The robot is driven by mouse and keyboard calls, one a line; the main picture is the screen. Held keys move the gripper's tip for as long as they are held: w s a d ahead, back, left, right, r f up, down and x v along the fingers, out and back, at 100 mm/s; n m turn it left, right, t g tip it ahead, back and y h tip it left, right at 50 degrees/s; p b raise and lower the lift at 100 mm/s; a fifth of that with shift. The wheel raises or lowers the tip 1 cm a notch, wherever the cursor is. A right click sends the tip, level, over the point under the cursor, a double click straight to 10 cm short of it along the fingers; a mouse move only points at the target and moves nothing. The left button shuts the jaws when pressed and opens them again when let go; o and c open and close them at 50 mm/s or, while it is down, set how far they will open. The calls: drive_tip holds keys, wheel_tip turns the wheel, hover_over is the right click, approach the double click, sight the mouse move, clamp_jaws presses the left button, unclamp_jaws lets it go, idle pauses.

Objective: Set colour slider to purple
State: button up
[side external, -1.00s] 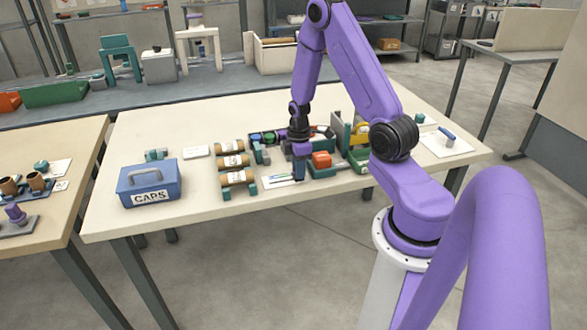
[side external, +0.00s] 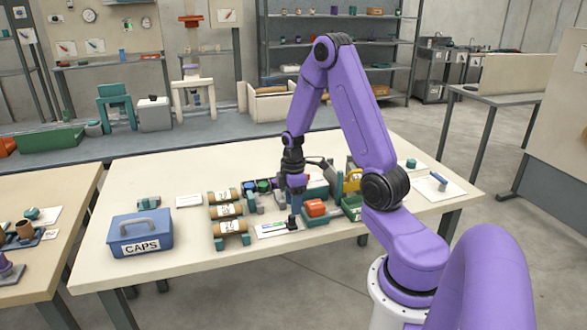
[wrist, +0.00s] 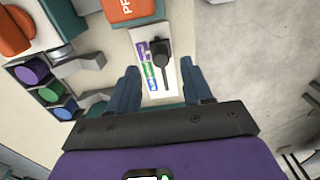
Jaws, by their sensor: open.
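The colour slider is a white plate (wrist: 147,92) with purple, green and blue labels in a row. A black knob (wrist: 156,47) stands beside the purple label at the far end, with a dark stem toward my gripper. The plate also shows in the side view (side external: 268,231), left of my gripper (side external: 293,222), which points down over its right end. In the wrist view my gripper (wrist: 160,84) is open, with one finger on each side of the plate. Nothing is seen held. I cannot tell whether the fingers touch the knob or the exact knob setting.
An orange block (side external: 315,208) stands just right of my gripper. Several brown rolls (side external: 224,211) on green cradles lie to the left, with the blue CAPS box (side external: 141,235) beyond. Purple, green and blue round pieces (wrist: 48,92) sit nearby. The front table edge is close.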

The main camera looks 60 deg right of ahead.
wheel_tip(320, 180, up, 12)
idle(0.5)
drive_tip(key=s+a+r+n, duration=0.1)
drive_tip(key=s+a, duration=0.1)
drive_tip(key=a, duration=0.7)
drive_tip(key=s+a+r+n, duration=0.1)
drive_tip(key=s+a, duration=0.2)
drive_tip(key=a, duration=0.7)
drive_tip(key=s+a, duration=0.4)
drive_tip(key=s, duration=0.3)
drive_tip(key=s+a+n, duration=0.1)
drive_tip(key=s+a, duration=0.2)
drive_tip(key=s, duration=0.5)
drive_tip(key=shift+a+r+n, duration=0.3)
drive_tip(key=shift+a, duration=0.1)
idle(0.6)
